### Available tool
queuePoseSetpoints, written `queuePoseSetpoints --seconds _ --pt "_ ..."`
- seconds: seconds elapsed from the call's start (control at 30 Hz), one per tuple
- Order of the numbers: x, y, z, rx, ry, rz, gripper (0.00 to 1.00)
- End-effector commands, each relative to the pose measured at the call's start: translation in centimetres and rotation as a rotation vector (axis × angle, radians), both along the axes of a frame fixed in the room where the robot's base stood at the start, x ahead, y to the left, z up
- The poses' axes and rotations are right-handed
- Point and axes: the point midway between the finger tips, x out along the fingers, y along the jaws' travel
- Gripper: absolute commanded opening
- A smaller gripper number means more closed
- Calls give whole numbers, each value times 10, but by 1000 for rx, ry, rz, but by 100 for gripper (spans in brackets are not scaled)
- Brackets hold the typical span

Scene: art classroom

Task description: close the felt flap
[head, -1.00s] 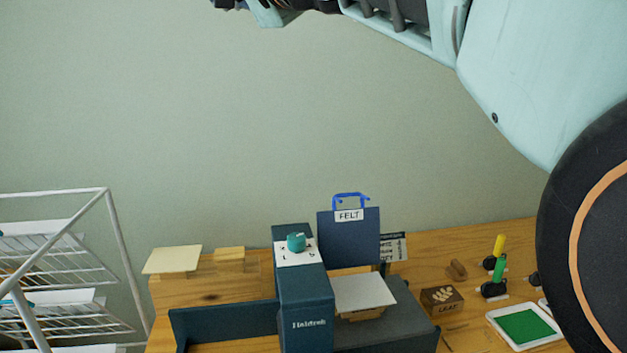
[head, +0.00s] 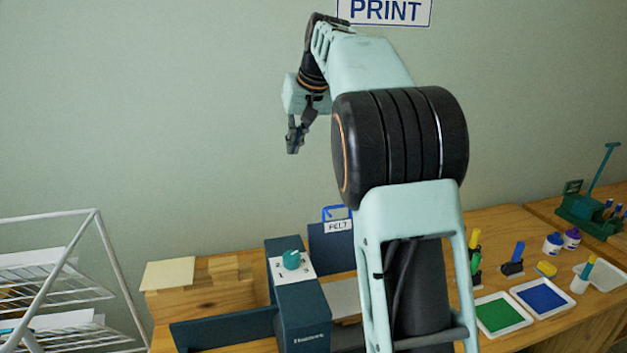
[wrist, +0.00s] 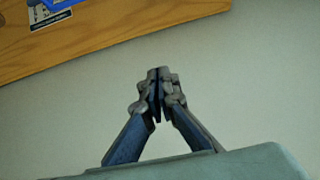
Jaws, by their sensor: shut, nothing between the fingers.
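The felt flap (head: 324,243) is a dark blue panel with a white FELT label and a blue handle (head: 337,212) at its top. It stands upright behind the flat bed of the dark blue press (head: 299,304). My arm hides its right part in the head view. My gripper (head: 293,148) is raised well above the flap and to its left, against the wall. In the wrist view my gripper (wrist: 158,75) is shut and empty, with its fingertips together. A blue piece, perhaps the handle, shows at the top left edge there.
A teal dial (head: 291,260) sits on top of the press. Wooden blocks (head: 222,268) and a pale sheet stand to its left. A white wire rack (head: 97,225) is at far left. Green (head: 499,313) and blue (head: 543,297) ink trays lie on the right.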

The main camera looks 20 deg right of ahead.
Motion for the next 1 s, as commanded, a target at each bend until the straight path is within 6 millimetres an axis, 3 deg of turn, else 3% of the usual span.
queuePoseSetpoints --seconds 0.03,0.1,0.2,0.3,0.57,0.93,1.0 --pt "-5 -31 -6 -32 57 -19 0" --pt "-15 -61 -19 -70 125 -32 0" --pt "-26 -91 -31 -103 192 -47 0" --pt "-33 -106 -37 -119 229 -53 0" --pt "-30 -111 -63 -125 245 -54 0" --pt "-9 -110 -139 -125 244 -54 0" --pt "-17 -110 -134 -125 237 -56 0"
